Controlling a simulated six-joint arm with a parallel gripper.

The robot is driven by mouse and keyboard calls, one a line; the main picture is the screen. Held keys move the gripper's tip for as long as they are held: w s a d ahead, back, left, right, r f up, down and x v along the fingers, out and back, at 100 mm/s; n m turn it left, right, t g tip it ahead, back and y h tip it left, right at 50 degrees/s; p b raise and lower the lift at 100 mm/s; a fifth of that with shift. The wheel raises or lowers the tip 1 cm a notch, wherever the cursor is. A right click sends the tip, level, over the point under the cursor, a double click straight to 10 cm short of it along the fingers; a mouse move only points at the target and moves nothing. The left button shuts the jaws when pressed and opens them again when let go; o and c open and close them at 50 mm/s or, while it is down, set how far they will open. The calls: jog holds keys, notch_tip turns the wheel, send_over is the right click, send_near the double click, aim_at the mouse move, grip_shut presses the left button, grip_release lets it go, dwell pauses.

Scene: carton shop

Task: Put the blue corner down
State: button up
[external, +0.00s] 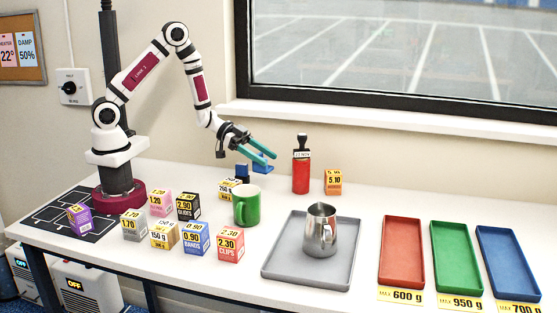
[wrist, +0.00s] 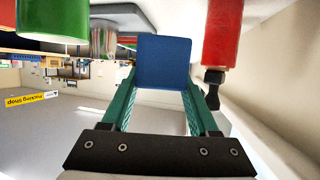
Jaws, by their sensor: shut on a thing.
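The blue corner (wrist: 163,62) fills the space between my gripper's teal fingers in the wrist view, showing a flat, square blue face. In the external view, a blue part of it (external: 263,168) shows just below the fingertips. My gripper (external: 262,153) is shut on it, at the back of the table, behind the green mug and left of the red bottle. My gripper also shows in the wrist view (wrist: 163,90). I cannot tell whether the blue corner touches the table.
A green mug (external: 246,206) and several small priced cartons stand in front. A red bottle (external: 301,176) and an orange carton (external: 333,182) stand to the right. A grey tray (external: 282,272) holds a metal jug (external: 320,232). Red, green and blue trays (external: 508,262) lie far right.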

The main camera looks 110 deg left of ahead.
jog(key=w+a+r+n+y, duration=0.1)
jog(key=w+r+n+y, duration=0.4)
jog(key=w, duration=0.6)
jog(key=w+r+n+y, duration=0.25)
jog(key=w+r, duration=0.35)
jog(key=w, duration=0.4)
jog(key=w+d+f+n+g+y, duration=0.1)
jog(key=d+f+n+g+y, duration=0.3)
jog(key=d+f, duration=0.65)
jog(key=shift+t+y, duration=0.3)
jog(key=shift+y, duration=0.25)
jog(key=w+a+f, duration=0.1)
jog(key=a, duration=0.2)
jog(key=w+a+f, duration=0.1)
jog(key=a+f, duration=0.1)
jog(key=a, duration=0.1)
jog(key=w+a+f, duration=0.1)
jog(key=a+f, duration=0.1)
jog(key=a, duration=0.1)
jog(key=shift+w+f, duration=0.15)
jog(key=shift+w, duration=0.2)
jog(key=shift+a+f, duration=0.15)
jog(key=shift+f, duration=0.9)
jog(key=shift+a+f, duration=0.1)
jog(key=shift+f, duration=0.95)
jog(key=shift+f, duration=0.1)
jog(key=o, duration=1.3)
